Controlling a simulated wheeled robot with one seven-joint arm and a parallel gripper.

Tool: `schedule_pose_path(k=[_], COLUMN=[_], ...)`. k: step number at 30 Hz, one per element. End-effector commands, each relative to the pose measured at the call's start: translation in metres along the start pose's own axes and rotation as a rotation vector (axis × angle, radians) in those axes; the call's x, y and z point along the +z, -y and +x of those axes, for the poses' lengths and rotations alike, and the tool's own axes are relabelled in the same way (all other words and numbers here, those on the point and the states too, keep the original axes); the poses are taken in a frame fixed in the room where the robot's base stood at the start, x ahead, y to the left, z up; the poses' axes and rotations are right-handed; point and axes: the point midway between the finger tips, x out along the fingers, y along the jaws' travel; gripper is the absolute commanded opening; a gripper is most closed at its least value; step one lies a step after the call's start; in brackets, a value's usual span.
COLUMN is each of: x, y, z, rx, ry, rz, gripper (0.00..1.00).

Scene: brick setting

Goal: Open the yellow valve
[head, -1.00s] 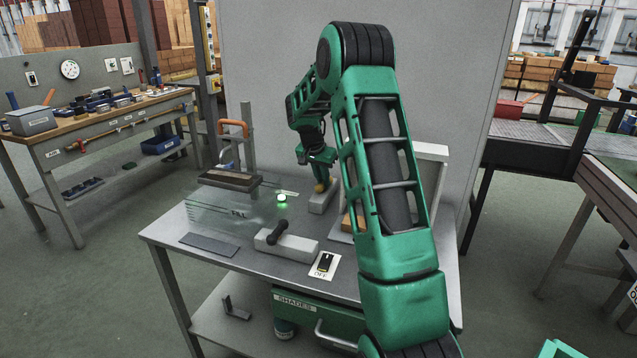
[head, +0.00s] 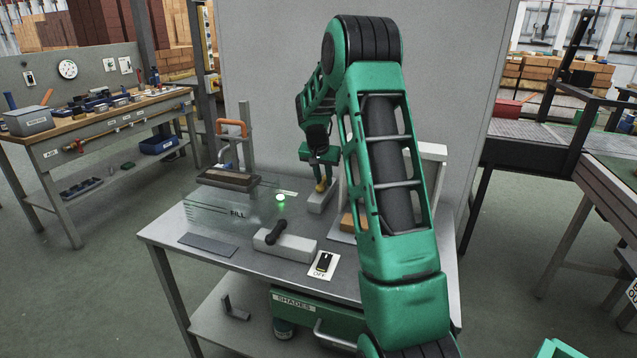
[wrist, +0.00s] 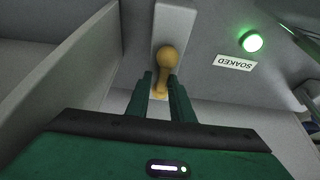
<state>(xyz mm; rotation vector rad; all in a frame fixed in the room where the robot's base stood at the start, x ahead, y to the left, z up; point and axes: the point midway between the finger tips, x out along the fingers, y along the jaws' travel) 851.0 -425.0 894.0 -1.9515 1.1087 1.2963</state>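The yellow valve (head: 321,185) is a small lever with a round knob on a grey block (head: 318,203) at the back of the metal table. In the wrist view the yellow lever (wrist: 167,62) stands between my two green fingers, in line with the grey block. My gripper (head: 321,178) points down at it in the head view. My gripper (wrist: 160,88) has its fingers close together on both sides of the lever and appears shut on it; the exact contact is partly hidden.
A black-handled valve (head: 277,232) on another grey block stands nearer. A lit green lamp (head: 281,198) is left of the yellow valve; a SOAKED label (wrist: 234,62) shows beside it. A clear FILL tank (head: 215,212) stands left. A white upright panel (head: 433,152) is to the right.

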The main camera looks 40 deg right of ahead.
Motion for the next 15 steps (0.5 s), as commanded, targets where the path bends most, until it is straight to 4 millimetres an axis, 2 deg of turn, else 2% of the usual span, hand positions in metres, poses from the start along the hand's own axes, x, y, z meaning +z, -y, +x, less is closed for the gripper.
schedule_pose_path(k=[10, 15], x=[0.003, 0.003], y=[0.003, 0.003], z=[-0.001, -0.016], rx=[-0.003, -0.004], ry=[0.005, 0.005], rz=[-0.004, -0.004], gripper=[0.31, 0.31])
